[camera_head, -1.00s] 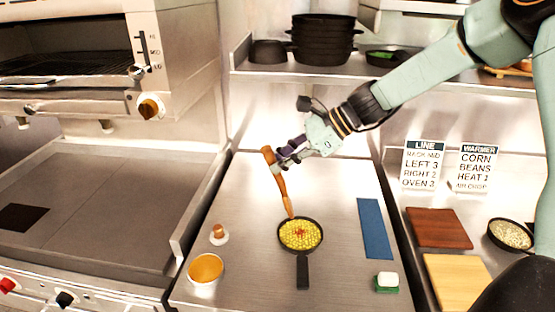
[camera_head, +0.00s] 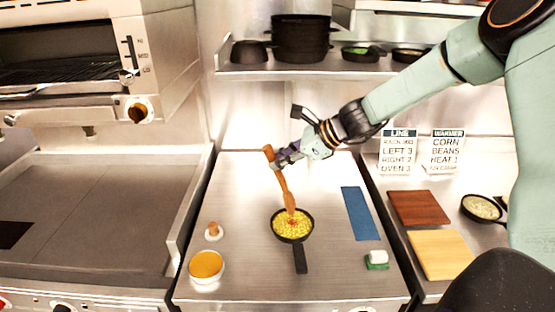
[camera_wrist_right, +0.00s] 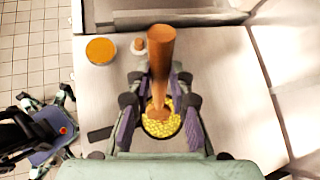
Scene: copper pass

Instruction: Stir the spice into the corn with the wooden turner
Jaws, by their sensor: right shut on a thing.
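An orange-filled bowl (camera_head: 206,267) and a small pot with a wooden knob (camera_head: 213,231) stand left of the pan. A blue mat (camera_head: 360,213) and a green-and-white sponge (camera_head: 377,260) lie to the right. Cutting boards (camera_head: 440,254) and a pan of pale food (camera_head: 482,207) are farther right.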

